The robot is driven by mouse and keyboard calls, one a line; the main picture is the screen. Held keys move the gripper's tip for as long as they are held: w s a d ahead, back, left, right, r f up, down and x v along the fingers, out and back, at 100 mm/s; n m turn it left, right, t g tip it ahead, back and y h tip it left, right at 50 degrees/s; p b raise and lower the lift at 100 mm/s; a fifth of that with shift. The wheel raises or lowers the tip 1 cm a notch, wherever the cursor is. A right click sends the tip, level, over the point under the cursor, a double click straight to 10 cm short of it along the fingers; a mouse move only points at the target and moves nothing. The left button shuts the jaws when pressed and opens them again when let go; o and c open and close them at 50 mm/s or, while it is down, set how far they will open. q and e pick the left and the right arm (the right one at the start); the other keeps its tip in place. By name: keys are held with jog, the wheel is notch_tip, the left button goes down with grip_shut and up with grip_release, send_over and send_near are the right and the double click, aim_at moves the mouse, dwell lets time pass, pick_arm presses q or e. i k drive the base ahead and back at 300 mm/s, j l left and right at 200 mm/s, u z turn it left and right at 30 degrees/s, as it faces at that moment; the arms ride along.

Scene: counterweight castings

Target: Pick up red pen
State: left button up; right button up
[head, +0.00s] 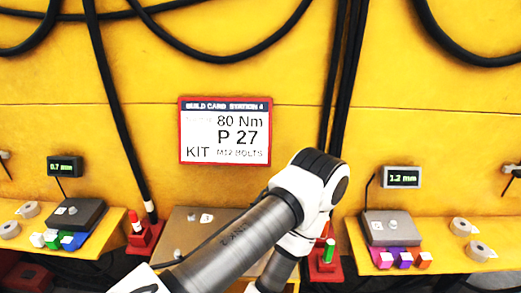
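A small upright red-topped piece with a white part below it (134,220) stands in a red holder (143,240) left of centre; it may be the red pen, but it is too small to be sure. A second red holder (325,266) right of centre carries a green upright piece (329,250). A bit of red shows just above it, partly hidden by my arm. My grey and white arm crosses the lower middle, bends at its elbow and runs down out of the picture. Neither gripper is in view.
A build card (225,131) hangs on the yellow wall. Yellow shelves left (20,243) and right (440,262) hold devices, coloured blocks and tape rolls. A brown panel or case (190,222) lies behind my arm. Black cables hang along the wall.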

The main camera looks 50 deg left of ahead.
aim_at(135, 221)
jog(key=u, duration=2.45)
